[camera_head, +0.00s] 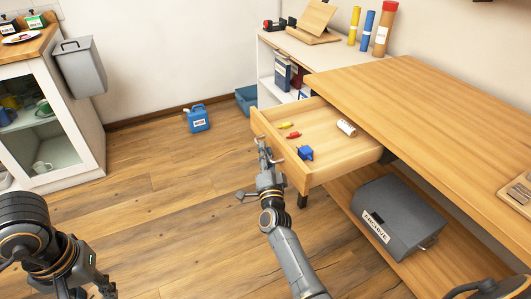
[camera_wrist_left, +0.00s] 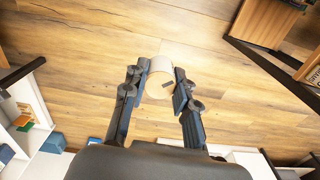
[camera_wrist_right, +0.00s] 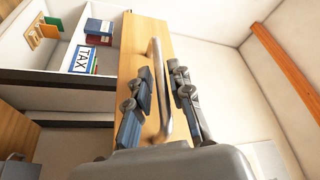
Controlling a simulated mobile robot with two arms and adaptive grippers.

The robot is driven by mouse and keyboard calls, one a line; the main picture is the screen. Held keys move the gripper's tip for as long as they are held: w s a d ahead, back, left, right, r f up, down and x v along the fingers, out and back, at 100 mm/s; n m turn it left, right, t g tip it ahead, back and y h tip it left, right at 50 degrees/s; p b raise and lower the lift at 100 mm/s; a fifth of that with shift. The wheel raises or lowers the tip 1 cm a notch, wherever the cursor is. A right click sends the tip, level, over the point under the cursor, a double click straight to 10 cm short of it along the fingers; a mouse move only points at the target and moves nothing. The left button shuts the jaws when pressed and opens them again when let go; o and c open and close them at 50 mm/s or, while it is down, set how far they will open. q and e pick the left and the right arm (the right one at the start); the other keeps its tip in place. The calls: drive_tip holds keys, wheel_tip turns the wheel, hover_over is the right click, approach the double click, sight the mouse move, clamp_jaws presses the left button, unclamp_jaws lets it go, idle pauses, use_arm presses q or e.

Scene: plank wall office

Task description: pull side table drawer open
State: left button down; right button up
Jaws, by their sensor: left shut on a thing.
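The wooden side table (camera_head: 430,110) has its drawer (camera_head: 330,172) pulled well out, with the inside showing. The drawer's bar handle (camera_wrist_right: 161,85) stands on the front panel. In the head view my right gripper (camera_head: 263,150) is at the drawer front. In the right wrist view its fingers (camera_wrist_right: 160,98) stand apart, one on each side of the bar, without visibly closing on it. My left gripper (camera_wrist_left: 158,92) is shut on a pale round thing (camera_wrist_left: 158,72), held over the floor. In the head view the left gripper is low at the left and its held thing is hidden.
Inside the drawer lie a blue item (camera_head: 305,153), small red and yellow items (camera_head: 290,130) and a white roll (camera_head: 346,127). A grey archive box (camera_head: 398,215) is on the lower shelf. A blue jug (camera_head: 197,119) stands on the floor.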

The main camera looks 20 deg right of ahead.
drive_tip(key=shift+s, duration=0.1)
drive_tip(key=v, duration=1.1)
drive_tip(key=shift+s+a, duration=0.2)
drive_tip(key=shift+s, duration=0.15)
